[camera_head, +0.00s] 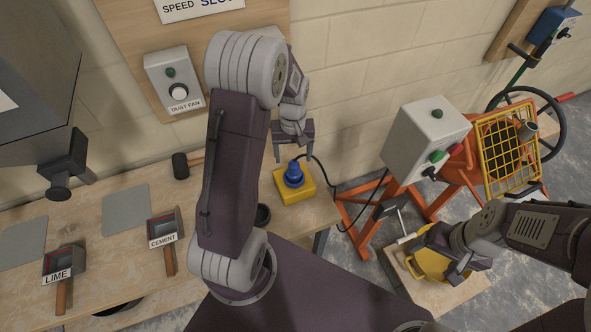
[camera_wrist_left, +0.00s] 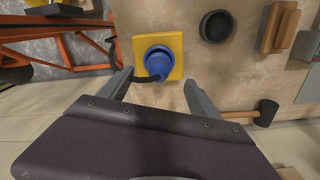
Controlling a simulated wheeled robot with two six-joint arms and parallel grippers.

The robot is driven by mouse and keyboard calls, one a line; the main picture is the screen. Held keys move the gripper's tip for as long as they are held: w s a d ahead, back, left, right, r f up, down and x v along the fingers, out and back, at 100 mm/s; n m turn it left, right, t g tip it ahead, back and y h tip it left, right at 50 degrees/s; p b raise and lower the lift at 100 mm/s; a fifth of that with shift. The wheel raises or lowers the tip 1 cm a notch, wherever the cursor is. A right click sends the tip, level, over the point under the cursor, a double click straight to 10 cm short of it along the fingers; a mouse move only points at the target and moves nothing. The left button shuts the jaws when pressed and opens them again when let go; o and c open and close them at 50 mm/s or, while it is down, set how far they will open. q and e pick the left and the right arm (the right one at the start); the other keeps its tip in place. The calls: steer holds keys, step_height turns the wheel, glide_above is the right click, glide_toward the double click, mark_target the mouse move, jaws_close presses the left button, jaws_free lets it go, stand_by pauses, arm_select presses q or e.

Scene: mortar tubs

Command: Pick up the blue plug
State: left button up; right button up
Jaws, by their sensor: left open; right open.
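The blue plug (camera_head: 294,174) stands upright in a yellow socket block (camera_head: 296,195) at the right end of the wooden bench, with a black cable running from it. My left gripper (camera_head: 294,158) is open and empty, a little above and behind the plug. In the left wrist view the plug (camera_wrist_left: 157,63) shows beyond and between the two open fingers (camera_wrist_left: 158,90), apart from them. My right gripper (camera_head: 462,276) is over the yellow tub (camera_head: 430,258) on the low wooden stand; its fingertips are hard to make out.
A small black cup (camera_head: 262,214) stands beside the socket block. A black-headed mallet (camera_head: 182,165) and scoops labelled CEMENT (camera_head: 164,240) and LIME (camera_head: 60,275) lie on the bench. An orange mixer frame (camera_head: 365,205) with a grey switch box (camera_head: 428,138) stands to the right.

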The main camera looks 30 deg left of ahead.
mark_target(294, 168)
arm_select(q)
step_height(294, 168, down, 2)
steer(key=shift+a+f, duration=0.1)
steer(key=shift+f, duration=0.05)
steer(key=f+p, duration=0.1)
steer(key=f, duration=0.4)
steer(key=shift+w+f, duration=0.1)
steer(key=shift+w, duration=0.1)
steer(key=c, duration=1.6)
